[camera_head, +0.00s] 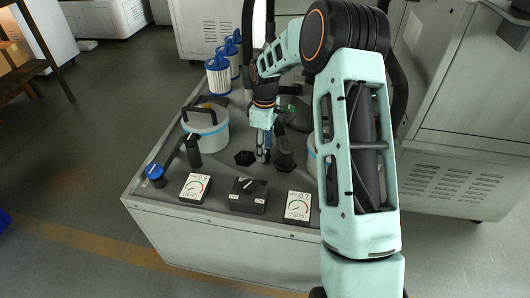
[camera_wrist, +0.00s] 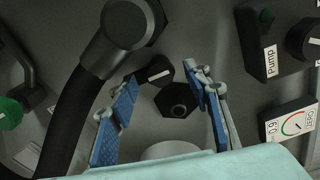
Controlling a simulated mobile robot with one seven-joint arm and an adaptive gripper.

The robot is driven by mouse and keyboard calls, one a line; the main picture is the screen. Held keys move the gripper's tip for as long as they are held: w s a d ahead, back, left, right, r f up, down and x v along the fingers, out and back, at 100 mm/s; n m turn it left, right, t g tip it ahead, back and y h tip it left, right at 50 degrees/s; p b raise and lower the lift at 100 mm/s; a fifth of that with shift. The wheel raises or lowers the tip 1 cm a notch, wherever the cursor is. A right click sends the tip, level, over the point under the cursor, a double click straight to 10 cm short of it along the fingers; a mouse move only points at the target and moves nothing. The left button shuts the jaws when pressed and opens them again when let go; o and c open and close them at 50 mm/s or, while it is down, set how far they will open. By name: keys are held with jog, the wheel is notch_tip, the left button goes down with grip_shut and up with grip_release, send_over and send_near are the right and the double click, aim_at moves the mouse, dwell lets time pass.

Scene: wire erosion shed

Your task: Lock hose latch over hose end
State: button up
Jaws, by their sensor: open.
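My gripper (camera_head: 263,148) points down over the grey cabinet top, and its two blue-padded fingers stand apart with nothing held. In the wrist view, my gripper (camera_wrist: 161,76) has a small black lever with a white mark (camera_wrist: 157,71) between and beyond its fingertips; it may be the hose latch. Contact with it cannot be told. A black hexagonal fitting with a round hole (camera_wrist: 177,101) lies just below the lever in that view. A thick black hose (camera_wrist: 72,120) ends in a dark grey fitting (camera_wrist: 122,36) left of the lever, beyond the left finger.
A pump switch box (camera_head: 248,196) sits between two gauges (camera_head: 195,187) (camera_head: 298,206) along the front edge. A white canister (camera_head: 206,127) and a blue-capped valve (camera_head: 155,172) stand at left. Blue-and-white filters (camera_head: 219,76) stand behind. A green knob (camera_wrist: 10,113) shows at left.

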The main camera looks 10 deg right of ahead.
jog(key=shift+f, duration=0.75)
jog(key=c, duration=1.2)
jog(key=shift+o, duration=0.2)
